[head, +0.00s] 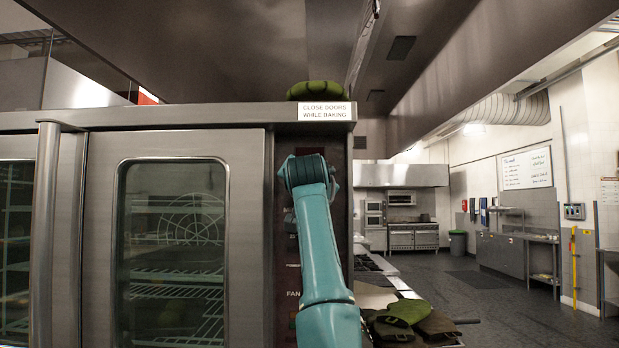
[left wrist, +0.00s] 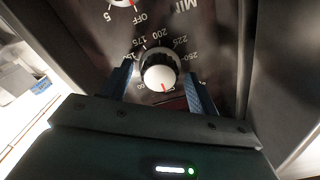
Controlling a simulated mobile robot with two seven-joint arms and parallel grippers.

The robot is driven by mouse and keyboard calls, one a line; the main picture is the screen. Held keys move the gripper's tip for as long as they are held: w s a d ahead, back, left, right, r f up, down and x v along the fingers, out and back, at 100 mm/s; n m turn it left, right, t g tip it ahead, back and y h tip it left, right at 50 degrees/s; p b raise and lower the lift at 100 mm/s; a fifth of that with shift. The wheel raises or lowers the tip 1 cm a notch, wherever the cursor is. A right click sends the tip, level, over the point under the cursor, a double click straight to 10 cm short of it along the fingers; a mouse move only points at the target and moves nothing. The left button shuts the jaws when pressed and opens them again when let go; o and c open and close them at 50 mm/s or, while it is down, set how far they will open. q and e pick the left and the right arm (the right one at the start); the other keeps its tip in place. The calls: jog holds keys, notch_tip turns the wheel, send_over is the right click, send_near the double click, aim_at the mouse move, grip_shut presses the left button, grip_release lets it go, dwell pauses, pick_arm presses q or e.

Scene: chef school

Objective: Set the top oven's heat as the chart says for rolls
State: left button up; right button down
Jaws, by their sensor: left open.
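The oven (head: 253,240) stands at the left, with a shut glass door and a dark control panel at its right edge. My left arm covers much of the panel, and its gripper is hidden in the head view. In the left wrist view my left gripper (left wrist: 158,73) is open, its fingers on either side of a pale-faced heat knob (left wrist: 157,74). Whether they touch it is unclear. Its red mark points toward the picture's bottom, away from the readable 175, 200, 225 and 250. A whiteboard (head: 526,169) with handwriting too small to read hangs at the right; I cannot tell if it is the chart.
Another knob (left wrist: 124,3), marked 5 and OFF, sits above in the wrist view. A sign (head: 326,111) reads "CLOSE DOORS WHILE BAKING". Green and dark mitts (head: 408,312) lie on a counter right of the oven. Open floor (head: 480,290) lies farther right.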

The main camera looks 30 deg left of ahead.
pick_arm(q)
jog(key=shift+w+a, duration=0.15)
jog(key=shift+w, duration=0.05)
jog(key=c, duration=0.7)
jog(key=shift+c, duration=0.2)
jog(key=shift+m, duration=0.3)
